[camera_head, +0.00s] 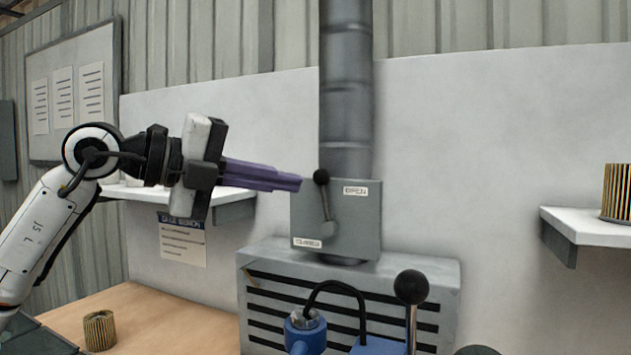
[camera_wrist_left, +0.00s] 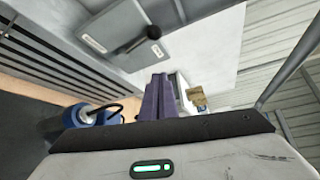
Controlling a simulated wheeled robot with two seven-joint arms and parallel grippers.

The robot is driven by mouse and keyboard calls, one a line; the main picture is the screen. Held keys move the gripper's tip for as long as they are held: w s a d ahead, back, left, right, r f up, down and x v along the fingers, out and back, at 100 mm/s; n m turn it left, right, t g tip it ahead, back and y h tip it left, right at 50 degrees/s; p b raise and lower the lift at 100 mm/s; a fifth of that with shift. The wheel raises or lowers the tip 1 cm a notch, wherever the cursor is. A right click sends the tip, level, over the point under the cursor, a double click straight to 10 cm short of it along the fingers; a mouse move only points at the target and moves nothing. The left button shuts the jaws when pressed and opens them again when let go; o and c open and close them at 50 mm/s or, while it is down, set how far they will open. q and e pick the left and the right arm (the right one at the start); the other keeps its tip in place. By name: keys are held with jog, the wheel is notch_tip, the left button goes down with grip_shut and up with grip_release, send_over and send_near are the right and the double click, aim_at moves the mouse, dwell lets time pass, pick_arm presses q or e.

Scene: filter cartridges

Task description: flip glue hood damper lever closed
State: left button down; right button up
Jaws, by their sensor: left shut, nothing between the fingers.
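The damper lever (camera_head: 325,198) has a black ball knob and stands upward on a grey damper box (camera_head: 360,215) below a duct. The box has an "OPEN" label at upper right and a "CLOSED" label at lower left. The knob end is up, just left of the "OPEN" label. My left gripper (camera_head: 300,184) is shut and empty, its purple fingers pointing right with the tips close to the left of the knob; I cannot tell if they touch. The wrist view shows the fingers (camera_wrist_left: 157,98) together and the lever (camera_wrist_left: 140,40) beyond them. My right gripper is out of view.
The slotted hood (camera_head: 449,290) is below the box. A blue device (camera_head: 305,332) and another black-knobbed lever (camera_head: 411,290) stand in front. A filter cartridge (camera_head: 100,331) is on the wooden bench (camera_head: 170,325).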

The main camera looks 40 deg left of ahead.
aim_at(325, 202)
pick_arm(q)
jog(key=r+p+x, duration=0.1)
jog(key=p+x, duration=0.6)
jog(key=x, duration=0.3)
jog(key=a, duration=0.3)
jog(key=shift+w+a+r, duration=0.15)
jog(key=shift+w+a, duration=0.1)
jog(key=shift+a, duration=0.1)
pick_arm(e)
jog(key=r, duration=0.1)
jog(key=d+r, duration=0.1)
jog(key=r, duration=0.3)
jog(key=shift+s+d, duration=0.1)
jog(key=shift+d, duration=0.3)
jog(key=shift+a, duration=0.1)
